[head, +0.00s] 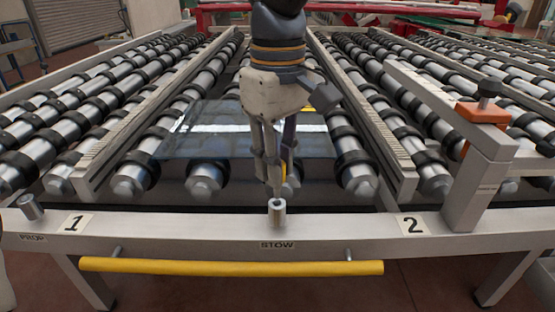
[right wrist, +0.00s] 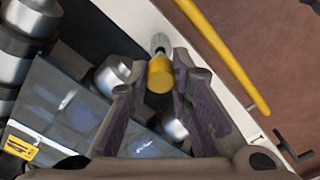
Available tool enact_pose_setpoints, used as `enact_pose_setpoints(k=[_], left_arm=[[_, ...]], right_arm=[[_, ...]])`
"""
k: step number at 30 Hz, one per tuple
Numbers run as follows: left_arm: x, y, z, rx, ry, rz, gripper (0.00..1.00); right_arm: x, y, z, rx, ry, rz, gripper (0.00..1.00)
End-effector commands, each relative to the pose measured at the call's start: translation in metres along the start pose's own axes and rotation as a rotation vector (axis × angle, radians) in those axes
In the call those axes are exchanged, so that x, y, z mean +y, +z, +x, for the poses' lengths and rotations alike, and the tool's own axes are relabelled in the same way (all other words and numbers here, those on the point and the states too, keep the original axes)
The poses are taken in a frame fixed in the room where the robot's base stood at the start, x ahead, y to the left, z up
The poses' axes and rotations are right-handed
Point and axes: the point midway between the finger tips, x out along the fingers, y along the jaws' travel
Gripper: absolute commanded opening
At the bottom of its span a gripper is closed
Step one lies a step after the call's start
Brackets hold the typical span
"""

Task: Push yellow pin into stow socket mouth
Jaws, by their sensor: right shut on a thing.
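The stow socket (head: 277,212) is a short metal tube standing on the front rail above the STOW label. My right gripper (head: 275,182) points down just above and behind it, shut on the yellow pin. A little of the yellow pin (head: 284,170) shows beside the fingers in the head view. In the right wrist view the yellow pin (right wrist: 160,73) sits between the fingertips, with the metal socket (right wrist: 160,44) just beyond it. The pin's lower end is hidden, so I cannot tell whether it has entered the mouth. My left gripper is out of view.
A glass sheet (head: 230,143) lies on the rollers behind the gripper. Another metal tube (head: 30,207) stands at the left near the PROP label. A yellow bar (head: 230,266) runs along the front. A bracket with an orange block (head: 482,112) rises at the right.

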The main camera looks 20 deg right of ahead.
Motion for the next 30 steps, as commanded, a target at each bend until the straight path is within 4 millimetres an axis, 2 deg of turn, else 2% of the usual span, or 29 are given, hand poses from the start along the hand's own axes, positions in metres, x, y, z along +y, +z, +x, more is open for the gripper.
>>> enact_pose_setpoints(k=[8, 30], left_arm=[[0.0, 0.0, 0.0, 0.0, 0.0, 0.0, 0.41], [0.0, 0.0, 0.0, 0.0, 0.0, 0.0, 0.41]], right_arm=[[0.0, 0.0, 0.001, 0.0, 0.0, 0.0, 0.0], [0.0, 0.0, 0.02, 0.0, 0.001, 0.0, 0.0]])
